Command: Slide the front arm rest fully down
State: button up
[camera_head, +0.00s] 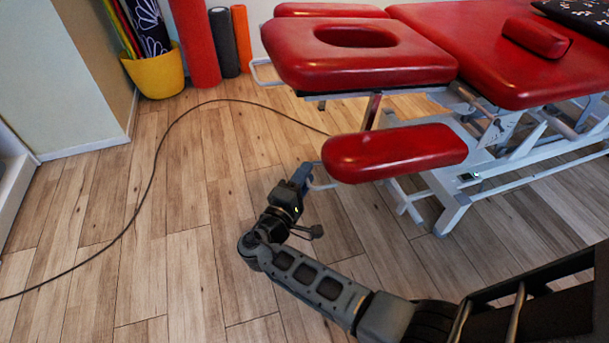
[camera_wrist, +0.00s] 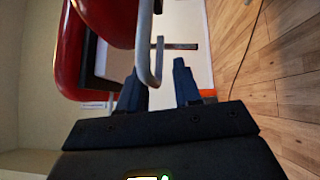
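The front arm rest (camera_head: 395,152) is a red padded block on the near side of the treatment table, sitting lower than the red head section (camera_head: 355,60). A pale metal loop (camera_head: 322,180) sticks out under its left end. In the wrist view the arm rest (camera_wrist: 108,18) is at the upper left and the loop (camera_wrist: 147,45) reaches down to the fingers. My gripper (camera_head: 303,174) is at the left end of the arm rest. In the wrist view my gripper (camera_wrist: 160,85) is open, with the loop's end between the fingertips, nearer the left finger. Contact cannot be told.
The table's pale metal frame (camera_head: 450,205) stands right of my gripper. A cable (camera_head: 160,150) crosses the wooden floor. A yellow pot (camera_head: 157,72) and upright rolls (camera_head: 197,45) stand at the back wall. The floor left of my arm is otherwise clear.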

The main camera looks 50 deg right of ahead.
jog(key=shift+r, duration=0.1)
jog(key=v, duration=0.7)
jog(key=shift+a+p, duration=0.35)
